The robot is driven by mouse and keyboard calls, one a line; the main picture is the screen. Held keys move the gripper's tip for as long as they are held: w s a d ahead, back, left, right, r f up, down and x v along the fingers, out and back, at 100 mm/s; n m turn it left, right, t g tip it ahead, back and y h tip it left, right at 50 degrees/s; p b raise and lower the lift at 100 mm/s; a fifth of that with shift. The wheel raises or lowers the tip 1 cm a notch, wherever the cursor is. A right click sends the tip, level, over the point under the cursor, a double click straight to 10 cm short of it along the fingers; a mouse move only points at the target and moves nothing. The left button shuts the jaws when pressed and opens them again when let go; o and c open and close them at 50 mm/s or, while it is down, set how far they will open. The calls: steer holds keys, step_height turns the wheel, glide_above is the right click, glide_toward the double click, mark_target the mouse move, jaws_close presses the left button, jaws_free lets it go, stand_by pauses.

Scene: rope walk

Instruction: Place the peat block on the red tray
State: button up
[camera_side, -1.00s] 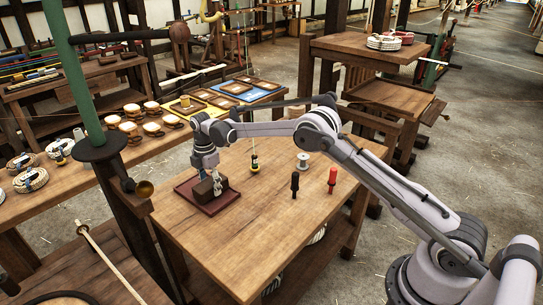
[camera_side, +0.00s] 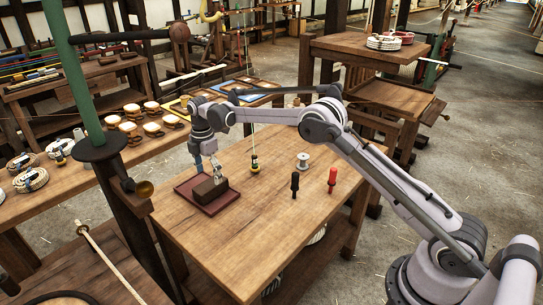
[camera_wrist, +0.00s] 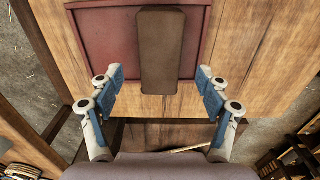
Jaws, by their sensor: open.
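The peat block (camera_side: 211,189) is a dark brown oblong that lies on the red tray (camera_side: 227,204) on the wooden table. In the wrist view the block (camera_wrist: 161,52) lies lengthwise on the tray (camera_wrist: 105,45), and its near end reaches over the tray's near rim. My gripper (camera_side: 207,171) is just above the block in the side view. In the wrist view my gripper (camera_wrist: 159,84) is open, with its blue-padded fingers spread to either side and clear of the block. Nothing is between the fingertips that I can see held.
A black-handled tool (camera_side: 295,185), a red-handled tool (camera_side: 332,180) and a pale spool (camera_side: 303,161) stand right of the tray. A small black-and-yellow item (camera_side: 254,164) is on a green line. A green post (camera_side: 75,75) rises at the table's left. The table's front is clear.

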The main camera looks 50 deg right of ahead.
mark_target(210, 184)
steer(key=s+r+m+t, duration=0.1)
steer(key=s+r+m, duration=0.15)
steer(key=r, duration=0.55)
steer(key=s+r+m+t, duration=0.15)
steer(key=s+r, duration=0.25)
steer(key=r, duration=0.5)
steer(key=s+d+r+m+t, duration=0.1)
steer(key=s+r+m, duration=0.35)
steer(key=s, duration=0.55)
steer(key=s+f+m+t, duration=0.2)
steer(key=s+f+m, duration=0.1)
steer(key=s, duration=0.6)
steer(key=s+f+m+t, duration=0.1)
steer(key=s+f+m, duration=0.3)
steer(key=s, duration=0.6)
steer(key=shift+s+d+f+m+t, duration=0.15)
steer(key=shift+d+f+m+t, duration=0.15)
steer(key=shift+m, duration=0.95)
